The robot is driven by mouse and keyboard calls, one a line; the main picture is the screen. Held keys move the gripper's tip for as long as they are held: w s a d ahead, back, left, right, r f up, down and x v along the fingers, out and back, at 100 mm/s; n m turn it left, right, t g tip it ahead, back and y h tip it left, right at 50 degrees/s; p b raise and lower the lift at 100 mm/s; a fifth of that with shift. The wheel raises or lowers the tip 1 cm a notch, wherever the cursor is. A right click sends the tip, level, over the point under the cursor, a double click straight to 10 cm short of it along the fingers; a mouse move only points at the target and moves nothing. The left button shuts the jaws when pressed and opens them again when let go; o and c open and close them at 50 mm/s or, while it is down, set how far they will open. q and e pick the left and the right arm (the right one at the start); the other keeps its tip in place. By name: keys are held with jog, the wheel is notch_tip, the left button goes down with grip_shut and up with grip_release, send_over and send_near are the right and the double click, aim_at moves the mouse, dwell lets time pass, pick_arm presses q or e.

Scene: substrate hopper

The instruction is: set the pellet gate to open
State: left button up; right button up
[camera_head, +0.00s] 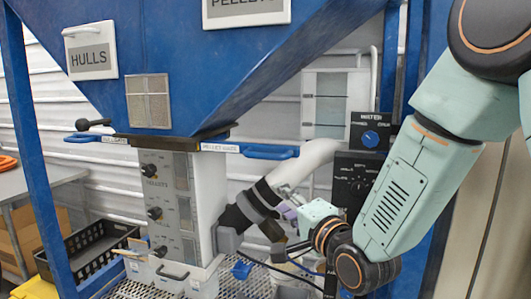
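The pellet gate's blue handle (270,152) sticks out to the right under the hopper's outlet, beside a white label strip (220,148). I cannot tell from its position how far the gate is open. My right arm comes in from the right and bends back at the wrist. My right gripper (253,246) is below the handle, apart from it, to the right of the grey-white panel column. Its two grey fingertips are spread, with nothing seen between them. My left gripper is not in view.
The blue hopper (170,60) fills the top. A similar blue handle (82,138) and black knob sit on the left, by the hulls gate. The column (180,200) carries several black knobs. A water panel (370,133) stands behind my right arm. A black crate (90,250) is lower left.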

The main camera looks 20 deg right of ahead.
jog(key=t+p, duration=0.1)
send_near(266, 158)
jog(key=d+x, duration=0.1)
jog(key=x, duration=0.2)
jog(key=shift+m, duration=0.4)
jog(key=x, duration=0.2)
jog(key=p+x, duration=0.1)
jog(key=x, duration=0.2)
jog(key=a+x, duration=0.1)
jog(key=x, duration=0.2)
jog(key=shift+a+p, duration=0.1)
jog(key=shift+p, duration=0.3)
jog(key=shift+s+d, duration=0.1)
jog(key=shift+d, duration=0.2)
jog(key=shift+a, duration=0.3)
jog(key=c, duration=0.7)
jog(key=shift+d, duration=0.2)
grip_shut()
